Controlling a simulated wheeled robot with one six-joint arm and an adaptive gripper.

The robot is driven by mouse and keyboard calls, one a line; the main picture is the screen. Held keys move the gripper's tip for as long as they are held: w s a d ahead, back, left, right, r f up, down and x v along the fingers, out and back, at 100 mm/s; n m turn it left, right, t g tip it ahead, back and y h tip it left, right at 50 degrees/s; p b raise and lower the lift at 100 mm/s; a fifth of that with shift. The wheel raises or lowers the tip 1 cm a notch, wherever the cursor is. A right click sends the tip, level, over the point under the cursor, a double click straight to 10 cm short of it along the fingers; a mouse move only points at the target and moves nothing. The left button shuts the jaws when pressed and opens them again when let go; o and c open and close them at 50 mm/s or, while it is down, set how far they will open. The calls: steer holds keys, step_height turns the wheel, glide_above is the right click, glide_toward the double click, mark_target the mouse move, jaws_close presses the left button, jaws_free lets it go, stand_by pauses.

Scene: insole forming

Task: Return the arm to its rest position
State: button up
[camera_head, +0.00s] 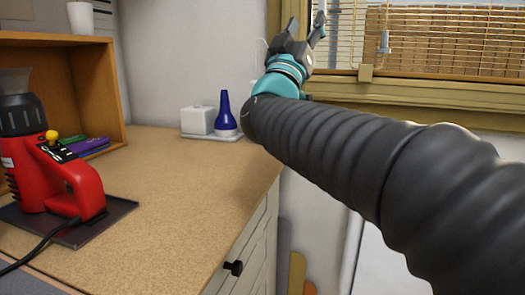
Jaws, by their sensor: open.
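My gripper (306,34) is at the upper middle of the head view, in front of the wall and beside the window. Its dark fingers point upward and stand apart, with nothing between them. A teal collar joins it to my black ribbed arm, which stretches from the lower right toward the upper middle. The arm is clear of the worktop (170,190), to its right and above. The arm hides part of the wall and window frame.
A red and black machine (50,165) with a cable stands on a dark plate at left. A wooden shelf (112,95) is behind it. A blue bottle (226,112) and white box (197,120) stand at the back corner. The worktop's middle is free. A window (440,45) is behind.

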steer(key=s+f+n+g+y, duration=0.35)
steer(key=f+y, duration=0.45)
steer(key=f, duration=0.5)
steer(key=s+f+n+g+y, duration=0.4)
steer(key=f+y, duration=0.3)
steer(key=f, duration=0.6)
steer(key=s+d+f+m+g+h, duration=0.1)
steer(key=s+d+f+m+g, duration=0.1)
steer(key=s+f+g, duration=0.3)
steer(key=s+d+f+m+g+h, duration=0.1)
steer(key=s+d+f+g, duration=0.4)
steer(key=s+f, duration=0.9)
step_height(320, 180, down, 4)
steer(key=shift+d+f+m+h, duration=0.1)
steer(key=shift+d+m+h, duration=0.2)
steer(key=shift+m, duration=0.05)
